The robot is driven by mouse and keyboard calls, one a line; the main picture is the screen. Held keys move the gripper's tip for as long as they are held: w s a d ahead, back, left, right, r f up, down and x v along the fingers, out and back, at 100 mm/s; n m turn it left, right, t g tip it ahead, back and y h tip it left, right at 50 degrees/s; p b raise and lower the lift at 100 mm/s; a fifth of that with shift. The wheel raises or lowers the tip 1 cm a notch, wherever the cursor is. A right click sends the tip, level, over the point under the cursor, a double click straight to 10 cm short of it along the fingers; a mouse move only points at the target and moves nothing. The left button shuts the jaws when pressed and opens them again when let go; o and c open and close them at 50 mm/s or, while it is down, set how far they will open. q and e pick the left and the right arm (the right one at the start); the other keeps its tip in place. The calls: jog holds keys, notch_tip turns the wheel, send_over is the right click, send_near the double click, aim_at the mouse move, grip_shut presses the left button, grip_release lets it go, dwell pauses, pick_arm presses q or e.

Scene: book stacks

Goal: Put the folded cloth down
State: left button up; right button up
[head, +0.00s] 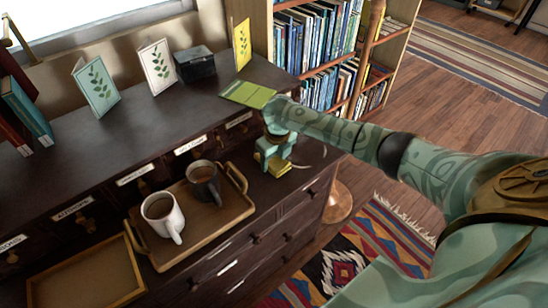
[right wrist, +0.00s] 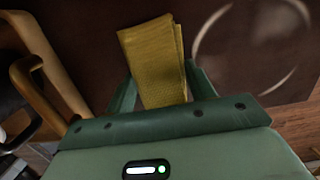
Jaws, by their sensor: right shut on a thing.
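The folded cloth is yellow. It shows at the lower ledge's right end in the head view (head: 280,168), partly hidden by my gripper, and upright in the right wrist view (right wrist: 150,55). My right gripper (head: 272,160) is shut on it, with the green fingers on either side of the cloth in the right wrist view (right wrist: 153,92). The cloth is over the dark wooden ledge (head: 226,234); I cannot tell whether it touches the wood. My left gripper is not in view.
A wooden tray (head: 160,262) with a white mug (head: 160,215) and a dark mug (head: 205,182) stands left of the gripper. An empty tray (head: 90,275) lies at lower left. Green booklet (head: 248,94) lies on the upper shelf. A pale ring (right wrist: 205,30) marks the ledge.

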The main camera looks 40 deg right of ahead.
aim_at(281, 162)
jog(key=shift+f, duration=0.1)
jog(key=shift+f, duration=0.4)
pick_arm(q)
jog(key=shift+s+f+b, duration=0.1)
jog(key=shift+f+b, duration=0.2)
pick_arm(e)
jog(key=shift+s+f, duration=0.1)
jog(key=o, duration=1.3)
jog(key=shift+s+f, duration=0.1)
jog(key=shift+f, duration=0.1)
jog(key=shift+s+a, duration=0.1)
jog(key=shift+a, duration=0.1)
pick_arm(q)
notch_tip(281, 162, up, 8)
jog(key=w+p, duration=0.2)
jog(key=p, duration=0.6)
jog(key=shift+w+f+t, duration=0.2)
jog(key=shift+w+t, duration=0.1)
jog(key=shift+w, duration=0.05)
pick_arm(e)
jog(key=r, duration=0.5)
jog(key=s+r, duration=0.1)
jog(key=r, duration=0.5)
jog(key=d+r, duration=0.1)
jog(key=r, duration=0.5)
jog(key=shift+s+r, duration=0.15)
jog(key=shift+s, duration=0.25)
